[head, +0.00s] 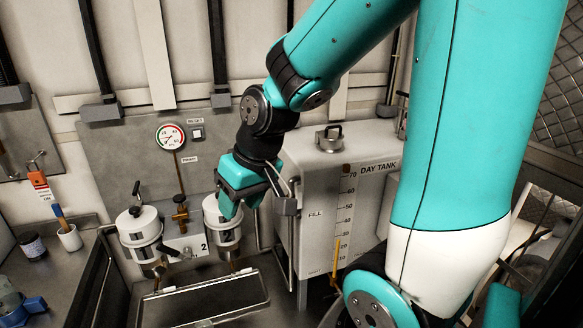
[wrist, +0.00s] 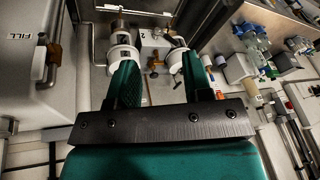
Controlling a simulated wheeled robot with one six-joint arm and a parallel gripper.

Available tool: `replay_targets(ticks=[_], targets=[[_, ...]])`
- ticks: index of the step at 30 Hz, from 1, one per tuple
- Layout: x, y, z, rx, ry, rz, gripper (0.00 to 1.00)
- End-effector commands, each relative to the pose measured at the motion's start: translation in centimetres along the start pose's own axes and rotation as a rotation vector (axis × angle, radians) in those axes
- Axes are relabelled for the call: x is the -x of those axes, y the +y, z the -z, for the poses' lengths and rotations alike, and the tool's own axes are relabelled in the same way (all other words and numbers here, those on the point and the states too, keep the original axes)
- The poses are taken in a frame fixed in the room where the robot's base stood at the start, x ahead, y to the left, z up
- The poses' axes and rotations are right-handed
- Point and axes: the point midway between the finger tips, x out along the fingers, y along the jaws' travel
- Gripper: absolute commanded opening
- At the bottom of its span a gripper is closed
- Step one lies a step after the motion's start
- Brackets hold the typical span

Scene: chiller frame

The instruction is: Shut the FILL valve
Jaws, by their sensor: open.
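The grey day tank (head: 380,205) stands right of my gripper, with a FILL label (head: 315,213) on its front. In the wrist view the FILL label (wrist: 18,35) is at upper left. A brass-brown fitting (wrist: 55,42) sits beside it; I cannot tell its handle's position. My gripper (head: 242,205) is open and empty, in front of the right filter housing (head: 222,238) and left of the tank. In the wrist view its two fingers (wrist: 150,72) are spread apart, clear of the brass fitting.
A second filter housing (head: 140,232) stands to the left, with a brass valve (head: 180,212) between the two. A gauge (head: 170,137) is on the back panel. A dark tray (head: 205,298) lies below.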

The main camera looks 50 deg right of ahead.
Motion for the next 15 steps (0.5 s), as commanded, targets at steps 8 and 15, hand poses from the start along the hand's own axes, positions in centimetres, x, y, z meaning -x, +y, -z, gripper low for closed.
replay_targets(ticks=[8, 15], targets=[[7.4, 14.9, 2.1, -0.374, 0.105, -0.275, 0.46], [6.5, 17.6, 1.6, -0.421, 0.114, -0.319, 0.46]])
